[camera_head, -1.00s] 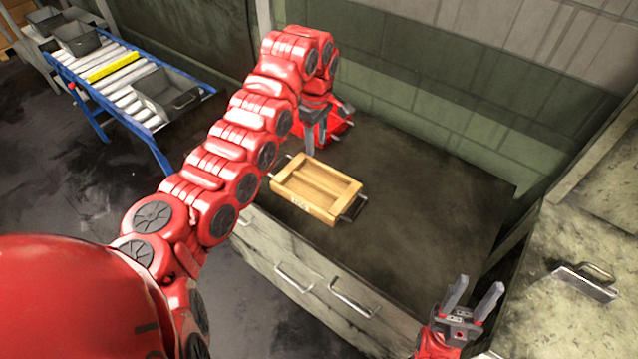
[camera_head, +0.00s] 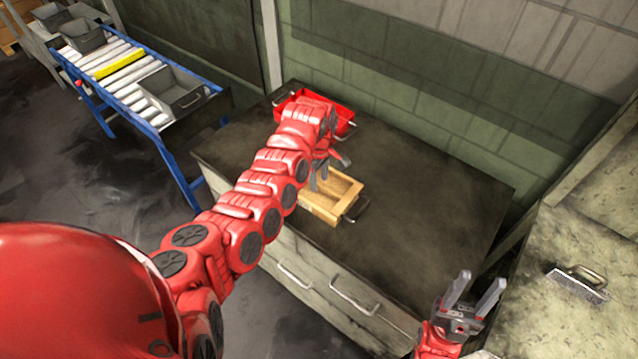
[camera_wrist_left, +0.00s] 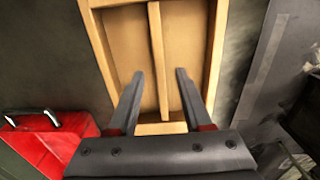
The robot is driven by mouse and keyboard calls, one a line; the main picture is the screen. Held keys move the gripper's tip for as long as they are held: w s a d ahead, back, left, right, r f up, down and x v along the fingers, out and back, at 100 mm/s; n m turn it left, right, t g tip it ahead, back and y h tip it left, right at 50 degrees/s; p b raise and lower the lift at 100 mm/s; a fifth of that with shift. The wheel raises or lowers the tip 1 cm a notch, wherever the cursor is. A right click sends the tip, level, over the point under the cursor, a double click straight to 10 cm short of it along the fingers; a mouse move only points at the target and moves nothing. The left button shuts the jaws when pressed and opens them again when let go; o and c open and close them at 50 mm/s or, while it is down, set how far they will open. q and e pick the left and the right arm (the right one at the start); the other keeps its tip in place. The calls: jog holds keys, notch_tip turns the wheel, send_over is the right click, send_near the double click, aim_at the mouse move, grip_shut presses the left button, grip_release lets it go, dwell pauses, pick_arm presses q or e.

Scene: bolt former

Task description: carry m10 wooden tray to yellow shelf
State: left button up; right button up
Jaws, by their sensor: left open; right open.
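The wooden tray (camera_head: 347,186) sits on the dark top of the drawer cabinet, with a dark metal handle (camera_head: 357,211) at its near right end. My left arm covers its far left part. My left gripper (camera_head: 329,172) is open over the tray. In the left wrist view the open fingers (camera_wrist_left: 155,73) are above the tray (camera_wrist_left: 164,128), one on each side of its middle divider. I cannot tell whether they touch it. My right gripper (camera_head: 474,292) is open and empty at the cabinet's front right. I cannot make out a yellow shelf.
A red tray (camera_head: 343,114) stands behind my left gripper on the cabinet top (camera_head: 440,190); it also shows in the left wrist view (camera_wrist_left: 62,142). A blue roller conveyor (camera_head: 128,90) with grey bins (camera_head: 172,93) stands at left. The cabinet top's right half is clear.

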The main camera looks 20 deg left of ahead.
pick_arm(q)
jog(key=shift+f, duration=0.7)
grip_shut()
dwell(1.0)
